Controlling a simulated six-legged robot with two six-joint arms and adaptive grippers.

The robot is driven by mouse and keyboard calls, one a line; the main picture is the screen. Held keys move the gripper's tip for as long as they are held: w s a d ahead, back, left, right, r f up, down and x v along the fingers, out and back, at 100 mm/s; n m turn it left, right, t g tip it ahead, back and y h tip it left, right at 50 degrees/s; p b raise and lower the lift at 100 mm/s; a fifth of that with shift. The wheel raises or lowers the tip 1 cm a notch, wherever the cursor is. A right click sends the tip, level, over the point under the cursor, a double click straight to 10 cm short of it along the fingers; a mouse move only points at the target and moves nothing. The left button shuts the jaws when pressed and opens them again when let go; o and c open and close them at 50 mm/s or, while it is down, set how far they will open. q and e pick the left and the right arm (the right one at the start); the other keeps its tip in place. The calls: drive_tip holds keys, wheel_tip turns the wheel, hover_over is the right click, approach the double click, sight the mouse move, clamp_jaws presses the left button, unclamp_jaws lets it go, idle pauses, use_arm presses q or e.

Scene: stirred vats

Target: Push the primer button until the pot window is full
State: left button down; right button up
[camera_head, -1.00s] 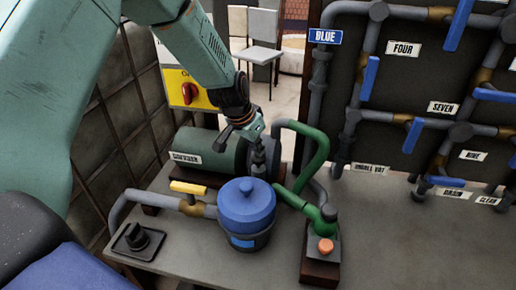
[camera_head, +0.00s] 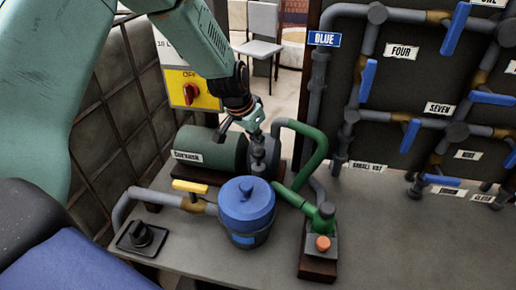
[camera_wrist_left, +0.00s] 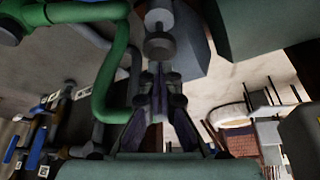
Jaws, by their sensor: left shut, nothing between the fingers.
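A blue-lidded pot (camera_head: 246,205) stands on the grey bench, and a lighter blue patch (camera_head: 243,241), perhaps its window, shows low on its front. I cannot tell its fill level. An orange-red button (camera_head: 322,243) tops a small block at the right, beside a green pipe. My left gripper (camera_head: 257,137) is shut and empty, pointing down just above a grey stepped post (camera_head: 258,157) behind the pot. In the left wrist view the fingers (camera_wrist_left: 158,80) point at the grey post (camera_wrist_left: 158,35); I cannot tell whether they touch. My right gripper is out of view.
A green cylinder (camera_head: 210,149) lies behind the pot. A green pipe (camera_head: 317,155) loops to the right of the gripper. A yellow-handled valve (camera_head: 190,187) and a black knob (camera_head: 140,235) are at the left.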

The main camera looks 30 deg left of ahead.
sight(258, 150)
use_arm(q)
drive_tip(key=shift+f, duration=0.2)
drive_tip(key=shift+f+b, duration=1.6)
drive_tip(key=shift+f, duration=0.05)
drive_tip(key=shift+r+p, duration=1.9)
drive_tip(key=shift+r, duration=0.3)
wheel_tip(258, 150, up, 6)
drive_tip(key=p, duration=0.5)
drive_tip(key=shift+f, duration=0.15)
